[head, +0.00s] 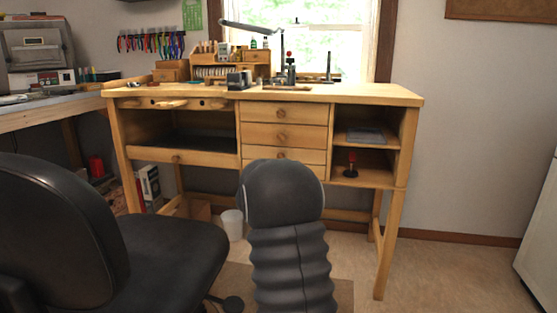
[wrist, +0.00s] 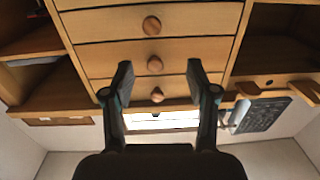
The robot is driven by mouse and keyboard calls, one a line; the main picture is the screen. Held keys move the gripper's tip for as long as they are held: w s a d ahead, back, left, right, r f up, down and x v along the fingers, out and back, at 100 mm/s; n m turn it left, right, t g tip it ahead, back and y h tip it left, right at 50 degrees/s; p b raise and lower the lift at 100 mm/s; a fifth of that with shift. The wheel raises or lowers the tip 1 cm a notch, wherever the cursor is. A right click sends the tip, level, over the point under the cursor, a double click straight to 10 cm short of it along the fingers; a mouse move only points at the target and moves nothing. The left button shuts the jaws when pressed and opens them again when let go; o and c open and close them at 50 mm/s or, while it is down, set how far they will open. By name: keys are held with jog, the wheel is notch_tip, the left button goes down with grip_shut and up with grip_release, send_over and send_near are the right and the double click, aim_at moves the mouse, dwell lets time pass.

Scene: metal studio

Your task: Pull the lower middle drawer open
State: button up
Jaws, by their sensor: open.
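The wooden workbench (head: 415,97) has a middle column of drawers with round knobs, all looking shut. In the head view the lower middle drawer (head: 255,153) is partly hidden behind my arm, and what lies below it is partly covered. The wrist view is upside down; there the lower drawer front (wrist: 205,18) with its knob (wrist: 152,25) is near the top. My gripper (wrist: 160,76) is open and empty, its two fingers pointing toward the column, apart from the knobs. In the head view my gripper is hidden behind my arm.
A black chair (head: 170,250) stands at the front left. Open shelves (head: 370,148) lie right of the drawers, holding a small red-topped item (head: 351,165). A white bin (head: 232,224) stands under the bench. The floor (head: 440,270) at the right is clear.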

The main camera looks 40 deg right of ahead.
aim_at(281, 156)
jog(key=shift+g+h, duration=0.3)
jog(key=shift+h, duration=0.1)
jog(key=x, duration=0.5)
jog(key=p+x, duration=0.1)
jog(key=x, duration=0.8)
jog(key=shift+s+d+f, duration=0.1)
jog(key=shift+d+f, duration=0.15)
jog(key=shift+d, duration=0.3)
grip_shut()
